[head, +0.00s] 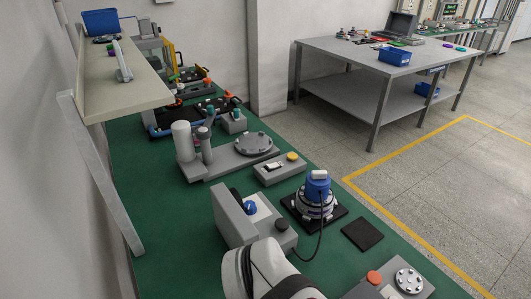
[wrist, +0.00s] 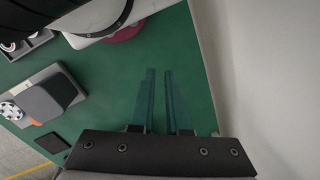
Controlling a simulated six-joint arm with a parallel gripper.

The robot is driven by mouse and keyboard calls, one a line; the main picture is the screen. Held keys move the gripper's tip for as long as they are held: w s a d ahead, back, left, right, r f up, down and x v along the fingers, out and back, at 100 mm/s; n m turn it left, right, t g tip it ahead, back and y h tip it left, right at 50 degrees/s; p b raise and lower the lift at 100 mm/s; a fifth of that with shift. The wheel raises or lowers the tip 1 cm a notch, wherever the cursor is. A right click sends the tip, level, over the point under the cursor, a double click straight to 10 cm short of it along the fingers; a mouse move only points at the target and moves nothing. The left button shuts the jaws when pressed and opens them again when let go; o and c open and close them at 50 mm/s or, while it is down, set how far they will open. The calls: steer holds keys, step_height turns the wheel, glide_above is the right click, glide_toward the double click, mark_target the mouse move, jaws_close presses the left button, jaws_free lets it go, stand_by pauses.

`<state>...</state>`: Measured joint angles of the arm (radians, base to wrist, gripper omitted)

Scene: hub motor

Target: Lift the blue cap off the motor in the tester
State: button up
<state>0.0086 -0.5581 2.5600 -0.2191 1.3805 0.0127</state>
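The blue cap (head: 317,184) sits upright on top of the silver-grey motor (head: 315,207) in the head view. It has a pale piece at its top. The motor stands on a dark square base (head: 333,217) on the green bench, with a black cable running down to a grey box (head: 234,219) with a blue knob. My gripper (wrist: 159,71) shows in the wrist view. Its two thin fingers are parts apart with a narrow gap, empty, over bare green bench. It is away from the cap, which the wrist view does not show. The gripper is not visible in the head view.
A black pad (head: 362,233) lies right of the motor. A grey control box (head: 279,169) stands behind it, and a fixture with a round flange (head: 409,281) in front. A shelf (head: 125,84) overhangs the bench's left side. The wall is close beside my gripper in the wrist view.

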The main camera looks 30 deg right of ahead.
steer(key=o, duration=1.3)
steer(key=shift+c, duration=0.2)
steer(key=t+h, duration=0.9)
steer(key=t, duration=0.3)
glide_toward(321, 175)
steer(key=x, duration=0.8)
steer(key=shift+y, duration=0.3)
steer(key=shift+x, duration=3.1)
